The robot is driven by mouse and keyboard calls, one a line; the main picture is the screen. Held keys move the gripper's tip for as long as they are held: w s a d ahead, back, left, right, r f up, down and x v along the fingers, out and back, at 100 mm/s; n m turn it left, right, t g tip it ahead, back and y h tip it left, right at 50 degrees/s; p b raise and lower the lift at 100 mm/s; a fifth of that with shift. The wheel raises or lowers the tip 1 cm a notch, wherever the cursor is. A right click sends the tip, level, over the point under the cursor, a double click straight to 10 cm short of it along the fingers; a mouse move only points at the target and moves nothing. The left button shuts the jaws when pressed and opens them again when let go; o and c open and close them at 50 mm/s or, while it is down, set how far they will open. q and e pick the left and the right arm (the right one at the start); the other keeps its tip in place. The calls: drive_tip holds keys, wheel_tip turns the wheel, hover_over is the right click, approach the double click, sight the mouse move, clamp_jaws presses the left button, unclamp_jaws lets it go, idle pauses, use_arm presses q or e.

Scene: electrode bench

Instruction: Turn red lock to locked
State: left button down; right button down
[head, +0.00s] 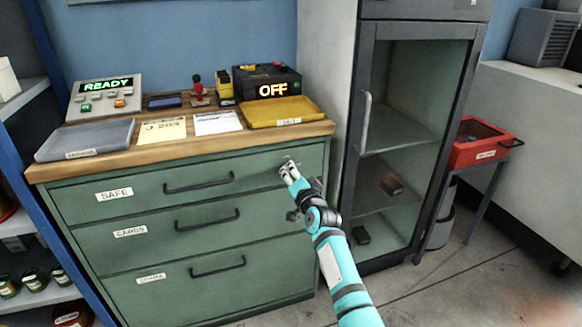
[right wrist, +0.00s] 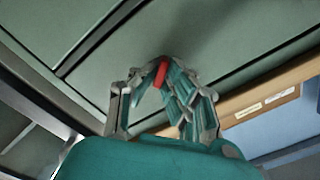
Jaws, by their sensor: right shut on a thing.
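My right gripper (head: 289,172) is at the right end of the top drawer front of the green cabinet (head: 250,222). In the right wrist view its fingers (right wrist: 160,82) are closed around the red lock (right wrist: 162,72), a small red piece on the green drawer front. The fingers hide much of the lock, so I cannot tell which way it is turned. In the head view the gripper covers it. The top drawer, labelled SAFE (head: 114,194), is closed. My left gripper is not in view.
The wooden top holds a READY panel (head: 104,98), a grey tray (head: 85,140), papers, a yellow tray (head: 281,112) and a black box reading OFF (head: 267,82). Lower drawers are closed. A glass-door cabinet (head: 367,60) stands close right; a red bin (head: 478,143) is beyond it.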

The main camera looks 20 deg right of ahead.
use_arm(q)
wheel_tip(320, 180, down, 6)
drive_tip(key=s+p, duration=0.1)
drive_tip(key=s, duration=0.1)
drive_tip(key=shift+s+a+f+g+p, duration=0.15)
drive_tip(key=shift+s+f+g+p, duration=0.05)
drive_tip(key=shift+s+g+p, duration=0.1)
use_arm(e)
drive_tip(key=shift+f+m, duration=0.1)
drive_tip(key=shift+m, duration=3.5)
drive_tip(key=c, duration=1.4)
unclamp_jaws()
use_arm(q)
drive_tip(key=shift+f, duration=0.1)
use_arm(e)
drive_tip(key=s, duration=0.7)
drive_tip(key=shift+s+d, duration=0.2)
drive_tip(key=shift+s, duration=0.05)
